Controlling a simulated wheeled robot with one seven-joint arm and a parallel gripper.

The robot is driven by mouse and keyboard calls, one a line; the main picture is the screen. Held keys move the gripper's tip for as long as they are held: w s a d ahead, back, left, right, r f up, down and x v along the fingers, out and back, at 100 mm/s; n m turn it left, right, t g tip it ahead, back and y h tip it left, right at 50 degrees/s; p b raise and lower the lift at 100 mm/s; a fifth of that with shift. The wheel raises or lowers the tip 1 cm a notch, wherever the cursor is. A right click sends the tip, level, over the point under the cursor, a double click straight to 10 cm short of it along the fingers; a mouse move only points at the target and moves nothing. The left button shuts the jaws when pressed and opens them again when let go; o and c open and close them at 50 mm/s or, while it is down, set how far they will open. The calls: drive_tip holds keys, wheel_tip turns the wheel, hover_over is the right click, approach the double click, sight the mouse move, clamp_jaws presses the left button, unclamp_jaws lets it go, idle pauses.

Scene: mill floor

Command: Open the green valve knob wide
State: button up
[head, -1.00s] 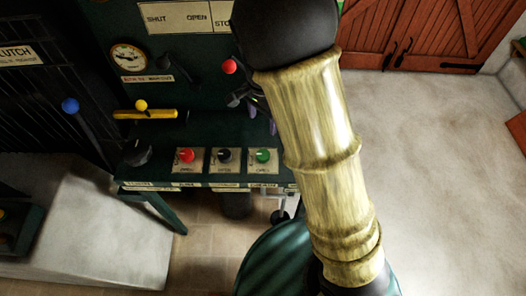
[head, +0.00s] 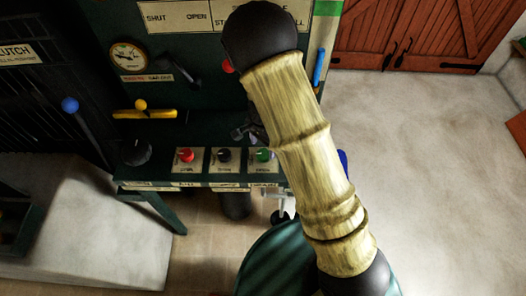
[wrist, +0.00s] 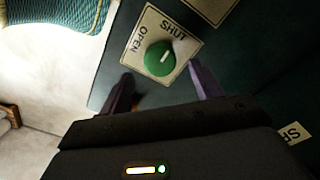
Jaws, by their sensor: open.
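The green valve knob (wrist: 160,58) sits on a cream plate lettered SHUT and OPEN in the wrist view. A short pale mark shows on its face, roughly toward the SHUT side. In the head view the green knob (head: 263,155) is at the right end of a row of three on the bench panel, close beside my arm. My gripper (wrist: 160,70) is open, with one finger to each side of the knob in the picture. I cannot tell whether the fingers touch it. In the head view my arm hides most of the gripper.
A red knob (head: 186,155) and a black knob (head: 224,155) sit left of the green one. A yellow lever (head: 145,114), a blue-knobbed lever (head: 70,104) and a gauge (head: 127,55) are further left. Open floor (head: 430,170) lies right.

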sight(263, 153)
drive_tip(key=shift+f, duration=2)
drive_tip(key=c, duration=1)
